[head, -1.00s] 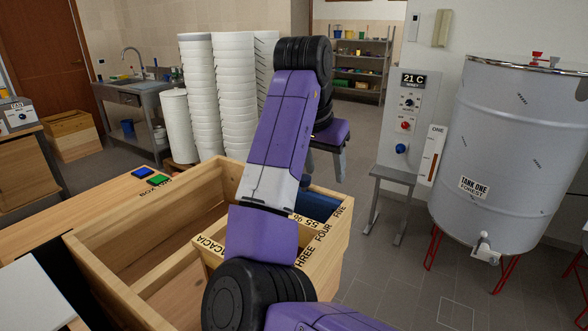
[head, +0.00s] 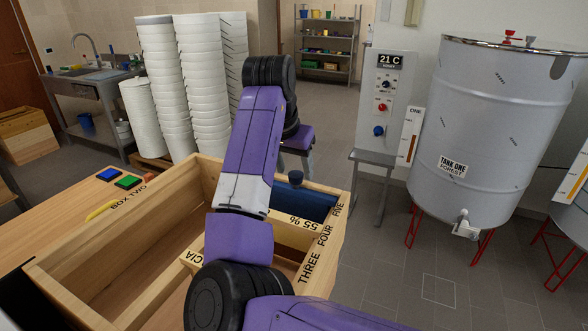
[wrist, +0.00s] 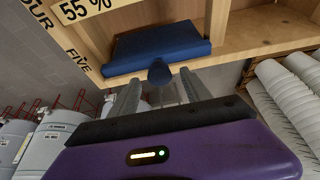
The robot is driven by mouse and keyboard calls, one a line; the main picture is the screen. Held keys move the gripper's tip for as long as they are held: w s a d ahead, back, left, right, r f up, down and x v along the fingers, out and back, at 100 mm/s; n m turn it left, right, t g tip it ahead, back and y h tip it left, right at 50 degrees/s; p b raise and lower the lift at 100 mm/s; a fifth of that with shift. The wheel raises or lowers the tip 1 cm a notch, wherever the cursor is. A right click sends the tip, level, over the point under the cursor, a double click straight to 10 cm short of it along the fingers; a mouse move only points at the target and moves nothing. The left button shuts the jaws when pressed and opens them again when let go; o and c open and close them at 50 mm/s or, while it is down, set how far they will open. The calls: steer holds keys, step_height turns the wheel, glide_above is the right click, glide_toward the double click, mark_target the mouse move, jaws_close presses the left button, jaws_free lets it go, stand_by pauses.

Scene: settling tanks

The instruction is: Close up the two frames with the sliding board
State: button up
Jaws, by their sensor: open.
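The blue sliding board (head: 303,203) with a round knob (head: 295,177) sits at the FIVE end of the wooden box (head: 330,247). The box is split by wooden walls and marked THREE, FOUR, FIVE and 55 %. In the wrist view the board (wrist: 155,48) lies inside the wooden frame, its knob (wrist: 159,73) towards me. My gripper (wrist: 161,88) is open, its fingers on either side of the knob's line; I cannot tell whether they touch it. My arm hides the gripper and part of the box in the head view.
A bench at the left carries blue and green blocks (head: 127,182) beside the BOX TWO label. Stacks of white buckets (head: 180,80) stand behind. Tank one (head: 485,130) and a control panel (head: 385,95) stand at the right.

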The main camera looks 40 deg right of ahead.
steer(key=shift+d+f, duration=0.25)
steer(key=shift+f, duration=0.45)
jaws_close()
stand_by(1.0)
